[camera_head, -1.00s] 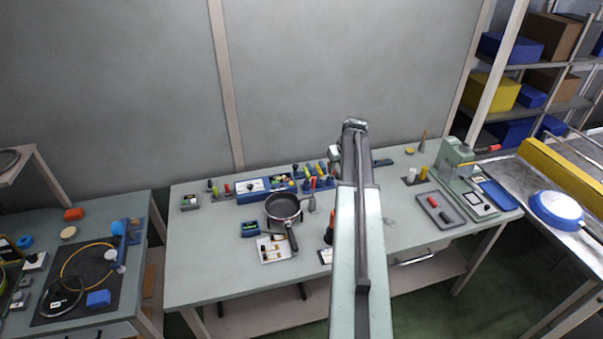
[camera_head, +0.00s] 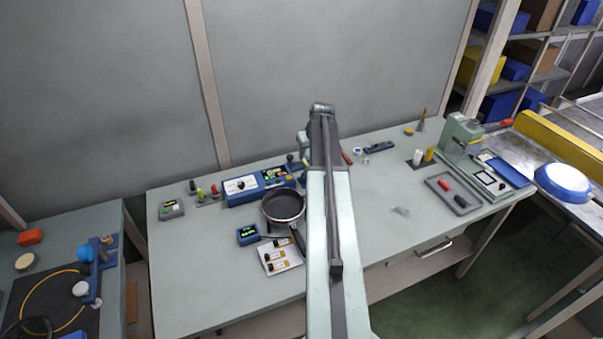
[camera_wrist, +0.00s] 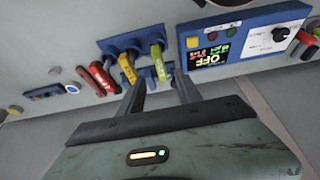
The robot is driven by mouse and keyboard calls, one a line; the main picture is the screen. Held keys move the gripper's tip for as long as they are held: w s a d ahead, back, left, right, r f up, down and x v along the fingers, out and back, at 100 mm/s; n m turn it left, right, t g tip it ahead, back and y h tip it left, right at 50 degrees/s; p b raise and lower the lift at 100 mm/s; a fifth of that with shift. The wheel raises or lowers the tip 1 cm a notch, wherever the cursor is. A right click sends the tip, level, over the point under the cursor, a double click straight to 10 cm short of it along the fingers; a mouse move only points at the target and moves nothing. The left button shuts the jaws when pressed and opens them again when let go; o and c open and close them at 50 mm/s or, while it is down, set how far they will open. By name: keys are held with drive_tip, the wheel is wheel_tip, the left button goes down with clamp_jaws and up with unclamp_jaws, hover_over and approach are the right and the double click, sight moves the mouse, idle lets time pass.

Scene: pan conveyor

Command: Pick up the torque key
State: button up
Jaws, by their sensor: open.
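In the wrist view a blue rack (camera_wrist: 135,38) holds tools with a yellow handle (camera_wrist: 127,70) and a green handle (camera_wrist: 158,62). A red-handled tool (camera_wrist: 102,76) is just left of them. I cannot tell for sure which one is the torque key. In the head view my arm covers most of the rack and my gripper; a red handle (camera_head: 346,156) shows just right of the arm.
A blue control box (camera_wrist: 245,40) with a lit display stands right of the rack in the wrist view. On the bench (camera_head: 200,280), a dark pan (camera_head: 283,204), a tray of small parts (camera_head: 268,268) and a green press (camera_head: 460,135) stand around. A grey wall backs the bench.

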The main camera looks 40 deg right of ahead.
sight(306, 162)
drive_tip(key=b+x, duration=0.7)
drive_tip(key=shift+f, duration=0.45)
drive_tip(key=shift+r, duration=0.2)
drive_tip(key=shift+c, duration=0.7)
clamp_jaws()
